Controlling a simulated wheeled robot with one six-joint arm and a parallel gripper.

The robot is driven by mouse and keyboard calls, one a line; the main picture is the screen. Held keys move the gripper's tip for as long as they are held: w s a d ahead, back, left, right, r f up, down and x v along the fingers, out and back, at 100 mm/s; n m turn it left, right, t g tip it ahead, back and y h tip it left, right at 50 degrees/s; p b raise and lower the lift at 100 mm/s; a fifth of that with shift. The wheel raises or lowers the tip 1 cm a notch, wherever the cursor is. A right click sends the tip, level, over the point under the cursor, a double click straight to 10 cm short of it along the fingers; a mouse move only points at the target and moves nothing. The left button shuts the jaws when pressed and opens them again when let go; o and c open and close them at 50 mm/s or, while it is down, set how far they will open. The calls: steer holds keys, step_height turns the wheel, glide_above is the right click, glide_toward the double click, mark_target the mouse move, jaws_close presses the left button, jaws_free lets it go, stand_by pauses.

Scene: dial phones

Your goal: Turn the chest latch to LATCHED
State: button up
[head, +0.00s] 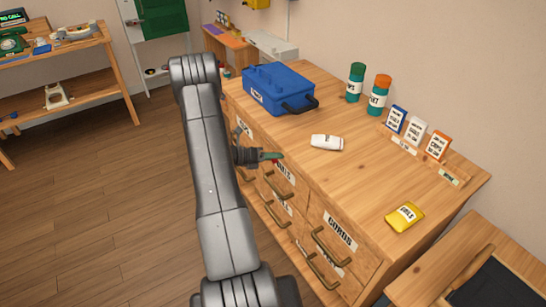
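The wooden chest of drawers (345,213) stands in the middle and right of the head view, with labelled drawers and curved handles on its front. My arm reaches up the middle, and my gripper (270,157) points right at the chest's upper front edge. A small green and red piece shows at its tip; I cannot tell whether this is part of the latch or of my gripper. No latch can be made out clearly, and my arm hides the left part of the chest front. Finger opening and contact are too small to tell.
On the chest top are a blue box (278,88) with black handles, a white bottle (327,142) lying down, two teal jars with green and orange lids, several upright cards and a yellow packet (405,217). A wooden shelf (75,87) stands left. Floor (90,210) left of my arm is clear.

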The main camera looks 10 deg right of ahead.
steer(key=v, duration=1.3)
steer(key=shift+a, duration=0.4)
steer(key=x, duration=1.4)
steer(key=shift+r, duration=0.15)
steer(key=shift+a, duration=0.1)
